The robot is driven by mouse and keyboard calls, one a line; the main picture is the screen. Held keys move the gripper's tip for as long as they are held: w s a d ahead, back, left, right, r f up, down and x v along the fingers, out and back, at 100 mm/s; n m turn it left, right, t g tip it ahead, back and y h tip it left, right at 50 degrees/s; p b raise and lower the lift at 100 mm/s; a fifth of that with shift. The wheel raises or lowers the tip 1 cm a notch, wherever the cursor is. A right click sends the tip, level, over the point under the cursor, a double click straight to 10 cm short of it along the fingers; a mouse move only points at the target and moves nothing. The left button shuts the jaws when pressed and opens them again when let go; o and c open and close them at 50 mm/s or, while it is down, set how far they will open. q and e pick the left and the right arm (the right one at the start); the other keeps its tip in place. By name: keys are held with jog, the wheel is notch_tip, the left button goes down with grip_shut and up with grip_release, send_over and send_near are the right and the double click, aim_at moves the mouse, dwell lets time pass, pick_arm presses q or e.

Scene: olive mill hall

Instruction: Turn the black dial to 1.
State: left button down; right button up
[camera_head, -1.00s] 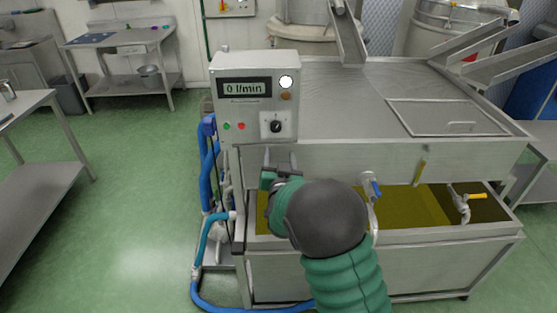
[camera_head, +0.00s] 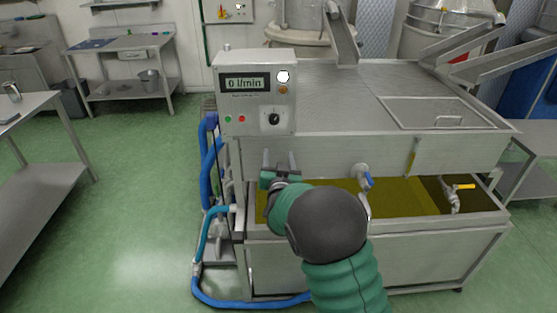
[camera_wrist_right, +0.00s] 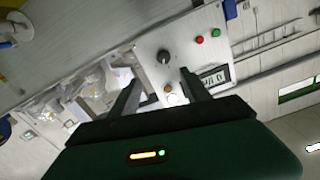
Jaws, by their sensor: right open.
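The black dial (camera_head: 274,119) is on a pale plate low on the right of the grey control box (camera_head: 228,97). Its white mark points up in the head view; I cannot read the numbers around it. The display (camera_head: 245,83) reads "0 l/min". My right gripper (camera_head: 279,158) is open and empty, below the box and apart from the dial. In the right wrist view the dial (camera_wrist_right: 163,57) shows beyond and between the two spread fingers (camera_wrist_right: 158,82). My left gripper is out of view.
A green button (camera_head: 228,119) and a red button (camera_head: 241,118) sit left of the dial. An orange button (camera_head: 283,90) and a white round light (camera_head: 284,77) are above it. A blue-handled tap (camera_head: 365,178) juts from the tank front. Blue hoses (camera_head: 208,160) run down the left side.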

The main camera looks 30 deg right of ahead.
jog(key=b+v, duration=0.3)
jog(key=v, duration=1.3)
jog(key=shift+f+b, duration=0.25)
jog(key=shift+b, duration=0.05)
jog(key=shift+s+a, duration=0.1)
jog(key=shift+s, duration=0.05)
